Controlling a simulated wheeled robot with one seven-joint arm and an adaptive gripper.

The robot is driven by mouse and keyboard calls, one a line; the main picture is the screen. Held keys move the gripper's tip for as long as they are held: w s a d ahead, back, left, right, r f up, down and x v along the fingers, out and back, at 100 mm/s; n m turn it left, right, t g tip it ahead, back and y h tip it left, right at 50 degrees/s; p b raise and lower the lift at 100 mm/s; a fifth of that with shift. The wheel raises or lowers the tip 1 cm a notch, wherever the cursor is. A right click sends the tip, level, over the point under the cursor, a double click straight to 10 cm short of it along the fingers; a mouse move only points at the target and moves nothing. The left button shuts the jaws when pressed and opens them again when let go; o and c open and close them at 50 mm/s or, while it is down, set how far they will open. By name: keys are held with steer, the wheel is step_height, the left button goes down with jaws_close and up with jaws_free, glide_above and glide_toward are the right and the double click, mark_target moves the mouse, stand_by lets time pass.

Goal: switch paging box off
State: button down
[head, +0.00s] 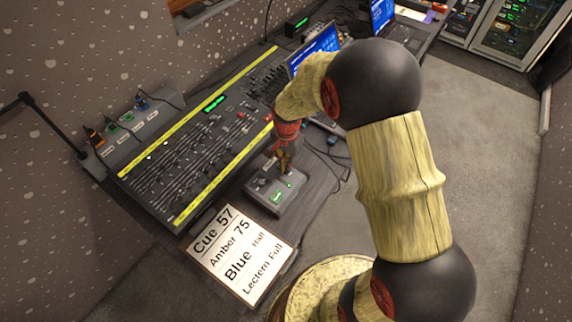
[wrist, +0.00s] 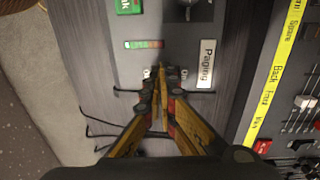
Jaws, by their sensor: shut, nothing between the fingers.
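The paging box (head: 262,200) is a small grey unit on the desk, in front of the lighting console. In the wrist view the box (wrist: 133,60) carries a white "Paging" label (wrist: 206,63), a small level meter (wrist: 144,44) lit green at one end, a green button (wrist: 128,6) and a dark knob (wrist: 187,8). My gripper (head: 285,168) points down over the end of the box. In the wrist view my gripper (wrist: 161,72) is shut and empty between partly covered lettering beside the label. The switch itself is hidden behind the fingers, and I cannot tell its position or whether they touch it.
The lighting console (head: 200,150) with yellow strips and many faders lies beside the box. A laptop (head: 318,48) and black cables (head: 338,165) are beyond the box. Grey floor lies to the right.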

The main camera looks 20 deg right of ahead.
steer(key=shift+s+d+f+p, duration=0.15)
steer(key=shift+s+f+p, duration=0.25)
steer(key=shift+s, duration=0.3)
steer(key=shift+f, duration=0.2)
steer(key=shift+w, duration=0.15)
steer(key=shift+w+a+r, duration=0.2)
steer(key=shift+w+a, duration=0.25)
steer(key=shift+w, duration=0.2)
steer(key=shift+r, duration=0.1)
steer(key=shift+r, duration=0.25)
step_height(320, 180, up, 14)
steer(key=s+d+p, duration=0.2)
steer(key=p, duration=0.3)
steer(key=shift+s+d+f+p, duration=0.2)
steer(key=shift+s+p, duration=0.1)
